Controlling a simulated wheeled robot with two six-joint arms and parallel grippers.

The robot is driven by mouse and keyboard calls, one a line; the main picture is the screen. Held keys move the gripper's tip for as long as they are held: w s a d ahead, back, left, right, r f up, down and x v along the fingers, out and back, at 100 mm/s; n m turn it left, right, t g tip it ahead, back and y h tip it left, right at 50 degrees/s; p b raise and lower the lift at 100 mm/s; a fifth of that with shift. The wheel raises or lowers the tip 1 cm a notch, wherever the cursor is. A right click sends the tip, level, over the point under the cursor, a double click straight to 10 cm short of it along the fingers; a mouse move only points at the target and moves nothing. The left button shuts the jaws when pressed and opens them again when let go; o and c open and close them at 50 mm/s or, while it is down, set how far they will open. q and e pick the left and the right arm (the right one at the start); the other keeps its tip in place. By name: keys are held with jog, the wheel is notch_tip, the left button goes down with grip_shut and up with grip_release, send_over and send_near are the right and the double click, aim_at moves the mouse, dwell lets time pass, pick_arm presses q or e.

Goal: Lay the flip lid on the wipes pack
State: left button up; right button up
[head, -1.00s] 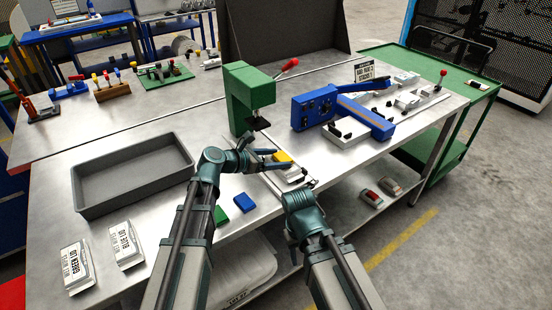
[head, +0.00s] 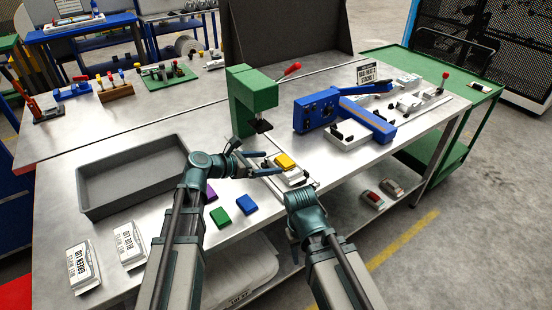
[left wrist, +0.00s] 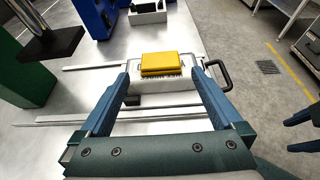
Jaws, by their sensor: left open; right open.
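A yellow flip lid (head: 285,160) lies flat on a white wipes pack (head: 294,176) on the rails beside the green press. In the left wrist view the yellow lid (left wrist: 170,64) sits on top of the white pack (left wrist: 150,86). My left gripper (head: 273,163) is open, just left of the pack, with its fingers pointing at it; the lid is not gripped. My right gripper (left wrist: 302,132) is open and empty, off to the right; in the head view its fingers are mostly hidden behind my wrist.
A green press (head: 250,100) stands behind the pack, a blue lever device (head: 335,110) to its right. A green lid (head: 219,217), a blue lid (head: 247,204) and a partly hidden purple lid (head: 211,196) lie in front. A grey tray (head: 92,207) and labelled white packs (head: 129,243) are left.

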pick_arm(q)
jog(key=p+v, duration=0.2)
jog(key=v, duration=0.7)
jog(key=shift+p, duration=0.4)
jog(key=shift+s, duration=0.1)
